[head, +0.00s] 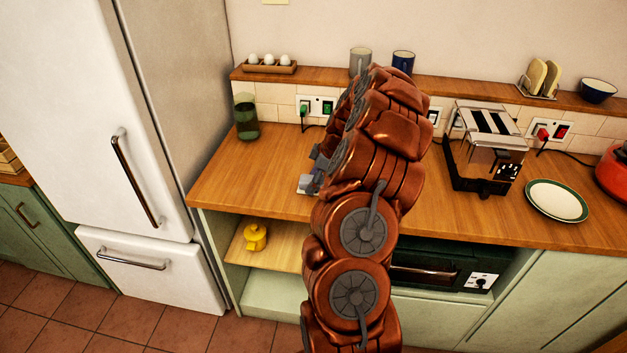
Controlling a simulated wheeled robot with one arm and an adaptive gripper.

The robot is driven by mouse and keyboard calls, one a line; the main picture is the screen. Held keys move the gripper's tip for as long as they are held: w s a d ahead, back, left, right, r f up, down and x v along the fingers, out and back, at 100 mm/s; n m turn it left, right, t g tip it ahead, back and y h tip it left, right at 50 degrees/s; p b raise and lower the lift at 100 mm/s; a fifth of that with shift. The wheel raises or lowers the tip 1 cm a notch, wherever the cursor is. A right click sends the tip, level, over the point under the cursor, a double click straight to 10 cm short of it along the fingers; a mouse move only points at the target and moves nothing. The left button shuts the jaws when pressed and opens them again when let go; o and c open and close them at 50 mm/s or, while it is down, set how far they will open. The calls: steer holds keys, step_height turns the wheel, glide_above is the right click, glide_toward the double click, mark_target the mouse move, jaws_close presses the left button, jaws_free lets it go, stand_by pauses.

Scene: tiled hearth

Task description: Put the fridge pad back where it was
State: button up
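My gripper (316,165) is mostly hidden behind my own copper-coloured arm, low over the wooden counter left of the arm. A small pale grey and white piece (307,184) shows at its tip, at counter height. I cannot tell whether this piece is the fridge pad, or whether the gripper holds it or only hovers by it. The white fridge (70,110) stands at the left with both doors shut. No pad shows on its visible front or side.
A green glass jar (246,117) stands on the counter (250,170) near the fridge. An egg holder (268,68) and cups (403,62) line the ledge behind. A toaster (487,150) and plate (556,200) are at right. A yellow pot (254,237) sits on the shelf below.

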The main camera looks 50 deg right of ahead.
steer(key=b+v, duration=0.4)
steer(key=v, duration=0.8)
steer(key=s+a+r+m+g, duration=0.1)
steer(key=a+r, duration=0.2)
steer(key=a, duration=1.1)
steer(key=s+a+r+g, duration=0.2)
steer(key=a+r, duration=0.1)
steer(key=a, duration=1.2)
steer(key=s+a+f+m+h, duration=0.1)
steer(key=s+a+f+m, duration=0.1)
steer(key=s, duration=0.5)
steer(key=s+a+f+m+g, duration=0.1)
steer(key=s+a+f+m, duration=0.1)
steer(key=s+a, duration=0.3)
steer(key=s+a+f+m+g+h, duration=0.1)
steer(key=s+a, duration=0.3)
steer(key=s, duration=0.7)
steer(key=shift+s+f+m+h, duration=0.2)
steer(key=shift+f+m+h, duration=0.1)
steer(key=shift+f+m, duration=0.15)
steer(key=shift+a, duration=0.1)
